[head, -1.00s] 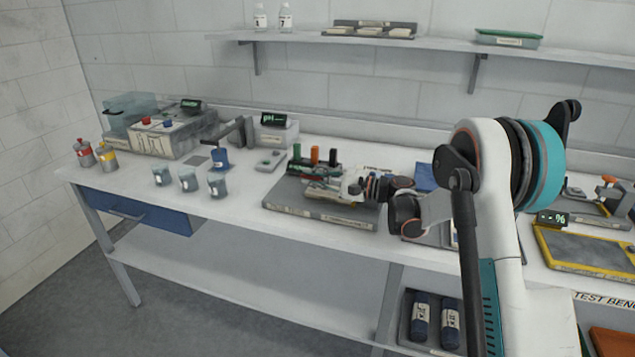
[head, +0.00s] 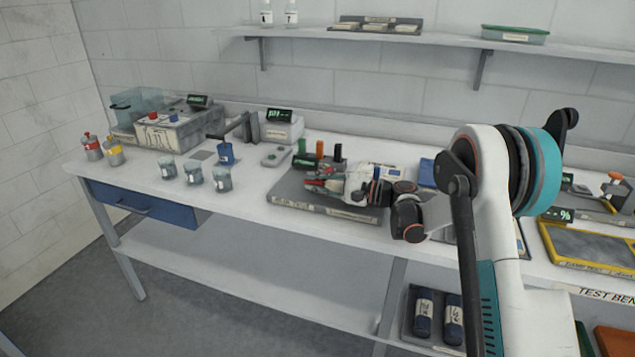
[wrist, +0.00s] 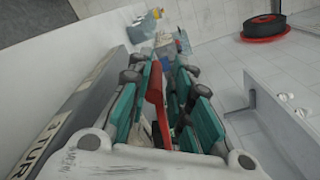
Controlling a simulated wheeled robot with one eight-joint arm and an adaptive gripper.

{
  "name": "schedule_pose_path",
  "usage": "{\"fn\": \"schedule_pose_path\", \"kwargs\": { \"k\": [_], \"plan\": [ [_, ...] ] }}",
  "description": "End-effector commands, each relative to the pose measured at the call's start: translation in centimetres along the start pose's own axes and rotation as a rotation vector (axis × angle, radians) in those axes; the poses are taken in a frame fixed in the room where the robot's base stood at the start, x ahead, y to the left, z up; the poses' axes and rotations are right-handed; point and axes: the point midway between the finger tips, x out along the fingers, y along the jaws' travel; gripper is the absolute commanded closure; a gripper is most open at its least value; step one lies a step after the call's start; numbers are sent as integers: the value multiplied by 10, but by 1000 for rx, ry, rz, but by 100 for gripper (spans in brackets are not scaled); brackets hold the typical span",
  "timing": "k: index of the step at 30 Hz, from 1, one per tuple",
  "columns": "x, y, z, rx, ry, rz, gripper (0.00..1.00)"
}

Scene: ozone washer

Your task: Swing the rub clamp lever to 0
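My gripper (head: 326,184) reaches left, low over a grey board (head: 300,199) on the bench. In the wrist view its teal fingers (wrist: 160,85) stand apart on both sides of a red bar (wrist: 155,100). The bar looks like a lever, but I cannot read any label or 0 mark for it. I cannot tell whether either finger touches the bar. The board's labelled edge (wrist: 65,118) runs along the left of the wrist view. My gripper and wrist hide much of the board's top in the head view.
Green, orange and black upright handles (head: 320,150) stand behind my gripper. Small cups (head: 194,172) and a blue-based stand (head: 226,153) are to the left. A yellow-framed tray (head: 590,247) and an orange-tipped clamp (head: 614,178) are at right. Bench space in front of the cups is clear.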

Motion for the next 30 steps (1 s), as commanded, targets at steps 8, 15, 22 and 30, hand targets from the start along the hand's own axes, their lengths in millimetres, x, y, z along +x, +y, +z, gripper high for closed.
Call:
{"fn": "schedule_pose_path", "kwargs": {
  "k": [8,15,22,30],
  "plan": [
    [1,0,3,-1,-6,1,67],
    [1,-13,11,-1,-6,1,67],
    [0,-49,32,0,-2,-1,67],
    [0,-79,50,0,1,-1,67]
  ]
}}
